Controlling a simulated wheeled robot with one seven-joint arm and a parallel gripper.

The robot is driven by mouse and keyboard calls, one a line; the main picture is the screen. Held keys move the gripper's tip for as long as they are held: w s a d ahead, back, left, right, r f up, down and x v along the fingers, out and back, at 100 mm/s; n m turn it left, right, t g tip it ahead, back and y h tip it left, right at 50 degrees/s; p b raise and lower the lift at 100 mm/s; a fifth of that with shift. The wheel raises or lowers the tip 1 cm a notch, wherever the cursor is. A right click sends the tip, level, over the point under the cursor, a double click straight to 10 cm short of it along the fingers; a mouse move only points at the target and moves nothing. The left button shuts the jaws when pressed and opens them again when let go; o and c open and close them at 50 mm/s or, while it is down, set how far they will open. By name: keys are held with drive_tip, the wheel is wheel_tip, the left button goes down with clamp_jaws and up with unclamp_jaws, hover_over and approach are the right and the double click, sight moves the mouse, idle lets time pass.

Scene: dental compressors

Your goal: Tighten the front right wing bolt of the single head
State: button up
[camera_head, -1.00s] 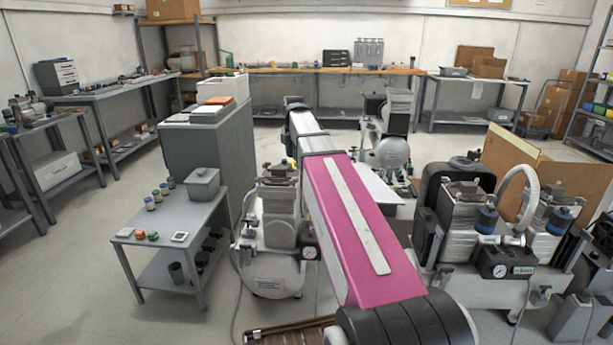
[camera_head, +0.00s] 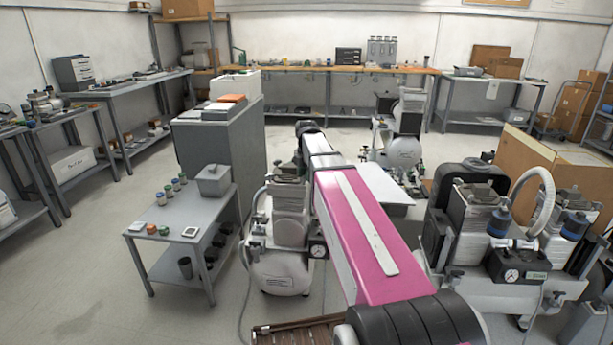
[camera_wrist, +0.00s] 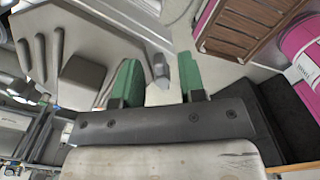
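The single head compressor (camera_head: 285,265) stands left of my pink arm in the head view, with a grey finned head on a pale tank. My arm covers part of its right side, and my gripper is hidden there. In the wrist view my gripper (camera_wrist: 158,82) is open, with two green fingertips apart. A small grey piece, perhaps the wing bolt (camera_wrist: 161,70), shows in the gap between the fingertips. I cannot tell whether it touches either one. A grey ribbed body (camera_wrist: 85,65), perhaps the compressor head, lies to the left.
A twin head compressor (camera_head: 500,240) with a white hose stands to the right. A small grey table (camera_head: 180,240) with jars and a bin stands to the left. A brown slatted crate (camera_head: 300,332) lies at the front, also in the wrist view (camera_wrist: 240,25).

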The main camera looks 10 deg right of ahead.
drive_tip(key=shift+f, duration=0.2)
clamp_jaws()
